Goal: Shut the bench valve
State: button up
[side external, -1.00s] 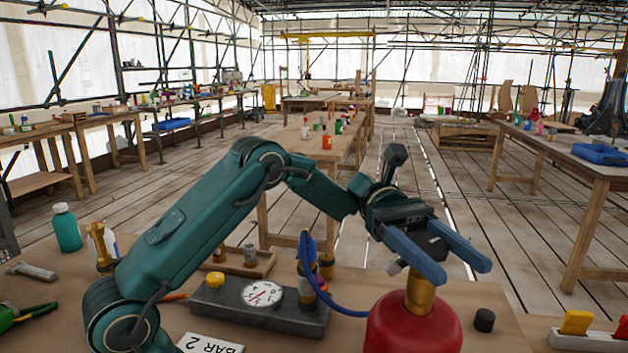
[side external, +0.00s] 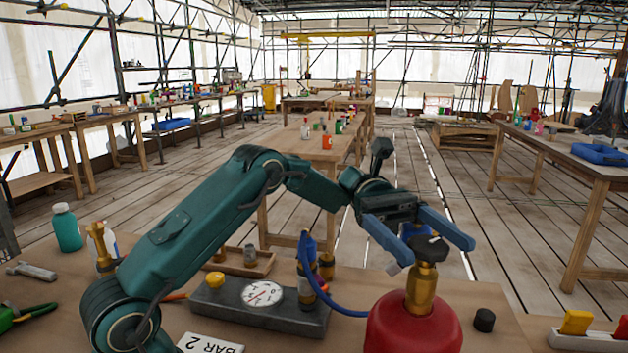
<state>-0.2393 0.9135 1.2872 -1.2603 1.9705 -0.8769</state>
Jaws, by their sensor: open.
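The bench valve is a brass body (side external: 421,286) with a dark handle (side external: 429,249) on top, standing upright on a red cylinder (side external: 414,326) at the front of the bench. My gripper (side external: 437,253) is open, with its two blue fingers around the top of the valve, one on the left and one on the right. I cannot tell whether a finger touches the handle. A blue hose (side external: 340,307) runs from near the cylinder to a grey block with a white round gauge (side external: 262,293).
A small black cylinder (side external: 484,320) stands right of the red cylinder. A white holder (side external: 590,341) with yellow and red pieces is at the right.

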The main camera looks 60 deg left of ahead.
aim_at(410, 238)
jog(key=shift+w+a, duration=0.15)
jog(key=shift+a, duration=0.55)
jog(key=shift+s+a+f+n+t, duration=0.1)
jog(key=shift+s+a+n+t, duration=0.25)
jog(key=shift+n+t, duration=0.95)
jog(key=shift+s+a+n+t, duration=0.2)
jog(key=shift+a+n+t, duration=0.45)
jog(key=shift+t, duration=1.1)
jog(key=shift+s+a+f+n+t, duration=0.1)
jog(key=shift+s+a+n+t, duration=0.2)
jog(key=shift+n+t, duration=1)
jog(key=shift+m+t, duration=0.25)
jog(key=shift+x, duration=2.5)
jog(key=c, duration=1.4)
